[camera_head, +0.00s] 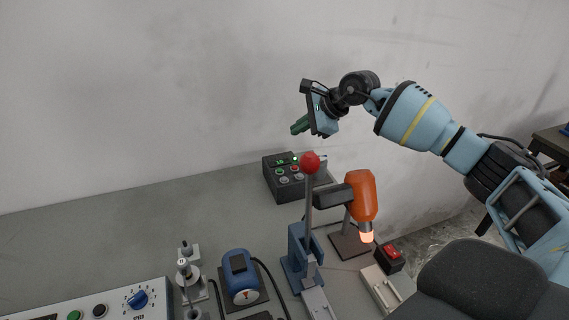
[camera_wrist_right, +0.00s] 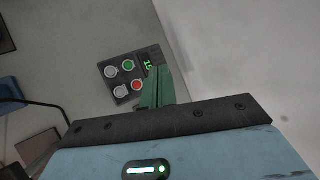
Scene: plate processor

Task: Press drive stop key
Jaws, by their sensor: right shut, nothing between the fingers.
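A dark control box (camera_head: 283,186) sits at the back of the bench near the wall. It has a green-lit display and several round keys, one of them red (camera_head: 283,180). In the right wrist view the box (camera_wrist_right: 147,52) shows a red key (camera_wrist_right: 137,85), a green key (camera_wrist_right: 128,65) and two pale grey keys. My right gripper (camera_head: 296,128) is shut and empty, above the box and apart from it. Its green fingers (camera_wrist_right: 157,80) overlap the box's display side in the wrist view, beside the red key. My left gripper is not in view.
A lever with a red ball (camera_head: 309,162) on a blue stand rises just in front of the box. An orange heat lamp (camera_head: 362,195) stands to its right, near a red switch (camera_head: 392,250). A blue device (camera_head: 239,275) and a white panel (camera_head: 140,303) lie nearer.

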